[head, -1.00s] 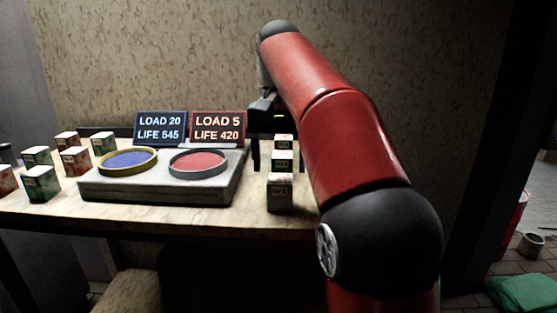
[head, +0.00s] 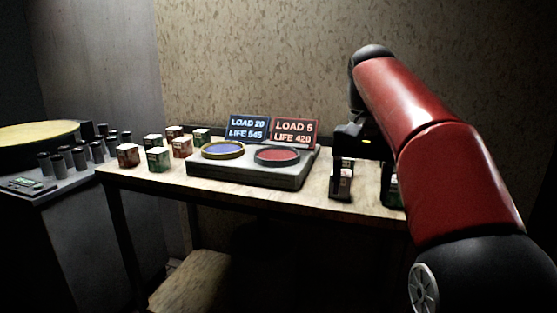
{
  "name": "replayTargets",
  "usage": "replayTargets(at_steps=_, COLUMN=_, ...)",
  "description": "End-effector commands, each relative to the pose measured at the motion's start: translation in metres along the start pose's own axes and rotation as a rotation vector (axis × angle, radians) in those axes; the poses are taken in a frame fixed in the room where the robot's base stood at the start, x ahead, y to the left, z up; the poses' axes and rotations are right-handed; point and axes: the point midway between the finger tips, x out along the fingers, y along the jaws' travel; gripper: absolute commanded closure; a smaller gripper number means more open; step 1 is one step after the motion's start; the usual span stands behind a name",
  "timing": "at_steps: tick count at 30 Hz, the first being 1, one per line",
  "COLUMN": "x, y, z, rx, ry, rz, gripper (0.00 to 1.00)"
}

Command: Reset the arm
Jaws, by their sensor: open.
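My red and black arm reaches in from the right side of the head view. My gripper (head: 366,196) points down at the right end of the table, with its two dark fingers apart. Small dark boxes with pale tops (head: 345,186) stand beside and behind the left finger, which partly hides them. The right finger is beside something dark green at the table's right edge, too dim to make out. I see nothing held between the fingers.
The wooden table (head: 225,193) bears a grey console with a blue dish (head: 222,150) and a red dish (head: 277,156). Behind it stand a blue sign (head: 247,128) and a red sign (head: 295,132). Several small boxes (head: 158,159) stand left. A side counter (head: 62,186) holds dark cylinders.

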Motion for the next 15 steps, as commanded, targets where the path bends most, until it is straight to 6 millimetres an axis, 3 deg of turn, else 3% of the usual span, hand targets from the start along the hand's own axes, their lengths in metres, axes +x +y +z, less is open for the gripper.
replayTargets(at_steps=15, x=0.017, y=0.016, z=0.043, rx=-0.066, ry=0.102, rz=-0.036, gripper=0.31)
